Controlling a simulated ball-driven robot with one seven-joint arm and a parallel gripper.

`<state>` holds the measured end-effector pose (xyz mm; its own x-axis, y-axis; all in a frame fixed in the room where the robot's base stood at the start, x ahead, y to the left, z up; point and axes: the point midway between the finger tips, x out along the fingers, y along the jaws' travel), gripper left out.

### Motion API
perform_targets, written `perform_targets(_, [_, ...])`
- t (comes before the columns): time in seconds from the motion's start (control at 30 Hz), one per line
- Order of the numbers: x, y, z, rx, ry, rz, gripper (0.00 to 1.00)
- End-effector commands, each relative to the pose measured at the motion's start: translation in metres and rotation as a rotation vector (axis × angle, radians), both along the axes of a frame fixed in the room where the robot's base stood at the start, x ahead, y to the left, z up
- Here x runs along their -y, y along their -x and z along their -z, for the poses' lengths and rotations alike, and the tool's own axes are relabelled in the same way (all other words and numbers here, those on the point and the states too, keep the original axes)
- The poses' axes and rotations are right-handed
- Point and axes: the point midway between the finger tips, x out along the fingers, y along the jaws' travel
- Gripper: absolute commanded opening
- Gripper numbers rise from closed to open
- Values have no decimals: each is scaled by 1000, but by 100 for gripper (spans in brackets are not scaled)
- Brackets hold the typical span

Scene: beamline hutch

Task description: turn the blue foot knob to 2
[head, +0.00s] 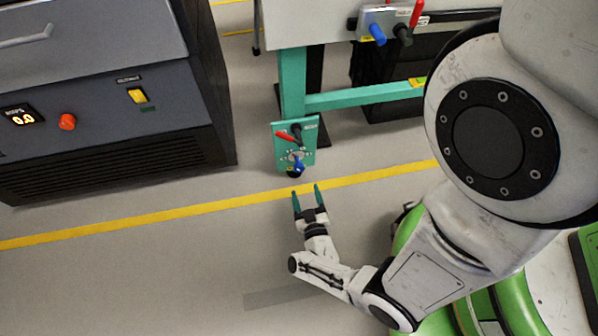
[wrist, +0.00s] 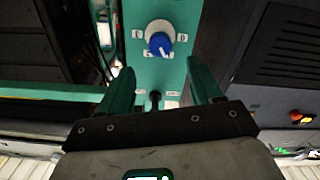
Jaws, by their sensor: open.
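The blue foot knob (head: 298,166) sits low on a teal plate (head: 309,152) at the foot of the teal bench leg. In the wrist view the blue knob (wrist: 160,43) sits on a white round base, with small white labels around it. My gripper (head: 306,191) is open and empty, just short of the plate. In the wrist view its teal fingers (wrist: 160,75) stand apart, below and either side of the knob, not touching it.
A dark cabinet (head: 110,120) stands left. The floor around my gripper is clear.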

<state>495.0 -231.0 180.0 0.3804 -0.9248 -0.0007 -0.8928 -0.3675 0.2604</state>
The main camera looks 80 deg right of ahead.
Motion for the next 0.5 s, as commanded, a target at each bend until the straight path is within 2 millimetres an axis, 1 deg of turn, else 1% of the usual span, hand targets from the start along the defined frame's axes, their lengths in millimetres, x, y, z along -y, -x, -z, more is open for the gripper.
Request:
perform_targets(0.17, [25,-10,-1,3,3,2,65])
perform_targets(0.4, [65,-27,0,3,4,1,65])
perform_targets(0.5, [79,-33,0,3,2,0,65])
